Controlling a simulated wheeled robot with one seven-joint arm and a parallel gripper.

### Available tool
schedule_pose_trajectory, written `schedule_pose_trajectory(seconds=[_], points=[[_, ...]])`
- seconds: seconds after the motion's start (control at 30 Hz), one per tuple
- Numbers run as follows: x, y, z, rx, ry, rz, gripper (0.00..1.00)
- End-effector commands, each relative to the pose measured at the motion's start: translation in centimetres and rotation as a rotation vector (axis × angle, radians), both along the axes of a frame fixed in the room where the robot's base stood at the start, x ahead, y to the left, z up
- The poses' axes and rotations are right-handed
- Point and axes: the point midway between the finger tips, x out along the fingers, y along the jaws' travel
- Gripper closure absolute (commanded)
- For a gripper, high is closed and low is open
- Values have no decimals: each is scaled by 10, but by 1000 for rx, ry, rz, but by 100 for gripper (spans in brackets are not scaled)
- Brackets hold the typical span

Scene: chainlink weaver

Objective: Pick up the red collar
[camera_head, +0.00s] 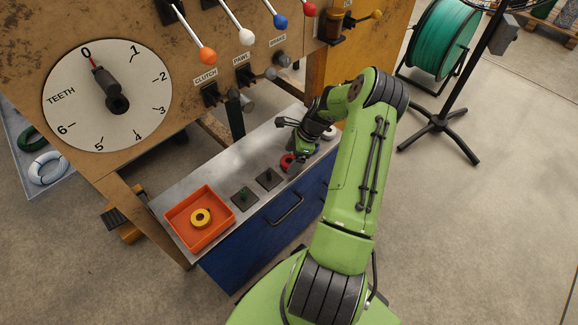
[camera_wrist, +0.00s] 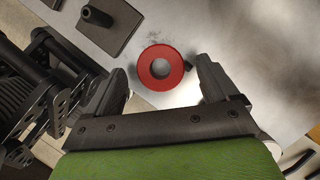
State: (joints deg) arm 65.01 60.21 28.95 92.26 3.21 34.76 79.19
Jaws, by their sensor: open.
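The red collar (camera_wrist: 145,69) is a flat ring with a round hole, lying on the grey metal bench top (camera_wrist: 240,30). In the wrist view it sits between the two spread fingertips of my gripper (camera_wrist: 161,68), with a gap visible on the left; the right fingertip is close to its right side. A small dark piece shows at its right edge. In the head view the red collar (camera_head: 286,161) is partly hidden by my gripper (camera_head: 293,167), which is over the bench. My gripper is open and empty.
An orange tray (camera_head: 186,239) holding a yellow ring (camera_head: 201,218) stands at the bench's left end. Two dark plates with pegs (camera_head: 243,199) (camera_head: 268,179) stand between tray and collar. A pale ring (camera_head: 329,132) lies farther right. The lever panel (camera_head: 150,150) rises behind.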

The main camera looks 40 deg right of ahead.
Motion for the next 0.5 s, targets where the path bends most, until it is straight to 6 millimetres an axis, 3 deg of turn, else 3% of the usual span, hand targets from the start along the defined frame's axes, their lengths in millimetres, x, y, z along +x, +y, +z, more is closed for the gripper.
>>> schedule_pose_trajectory(seconds=[0.07, 0.27, 0.5], points=[[3, 3, -13, 1, -1, 1, 13], [4, 3, -11, -1, -2, 0, 14], [3, 3, -10, -1, -1, 1, 51]])
